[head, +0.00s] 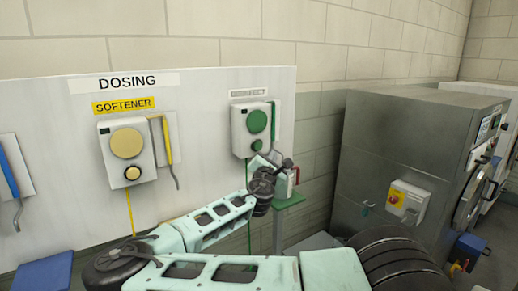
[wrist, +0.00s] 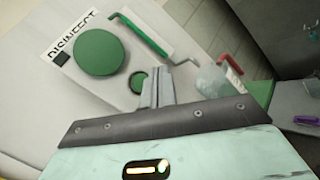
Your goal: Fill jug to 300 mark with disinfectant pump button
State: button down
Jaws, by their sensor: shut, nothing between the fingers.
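The disinfectant pump is a white wall unit (head: 254,130) with a large green disc (wrist: 100,53) and a small green button (wrist: 138,82) below it. My gripper (wrist: 158,76) is shut and empty, its fingertips just right of the button in the wrist view. I cannot tell whether they touch the pump. A translucent jug (wrist: 211,80) with a red handle (wrist: 232,64) stands under a bent spout (wrist: 185,65) on a green stand (head: 289,202). In the head view my arm partly hides the jug. The liquid level and the 300 mark cannot be read.
A softener pump (head: 126,155) with yellow parts is on the same white board (head: 210,100), to the left. A large grey machine (head: 400,145) stands right of the stand. A blue container (head: 45,272) is at lower left.

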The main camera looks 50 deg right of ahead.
aim_at(262, 145)
jog(key=shift+w+d+b, duration=0.2)
jog(key=shift+w, duration=0.7)
jog(key=shift+w+d+b, duration=0.15)
jog(key=shift+w+d, duration=0.1)
jog(key=shift+w, duration=0.6)
jog(key=shift+w+d+b, duration=0.2)
jog(key=shift+w, duration=0.7)
jog(key=shift+w, duration=0.1)
jog(key=shift+w+d, duration=0.1)
jog(key=shift+w, duration=0.2)
jog(key=shift+w+d+b, duration=0.1)
jog(key=shift+w+b, duration=0.35)
jog(key=shift+b, duration=0.05)
dwell(4.4)
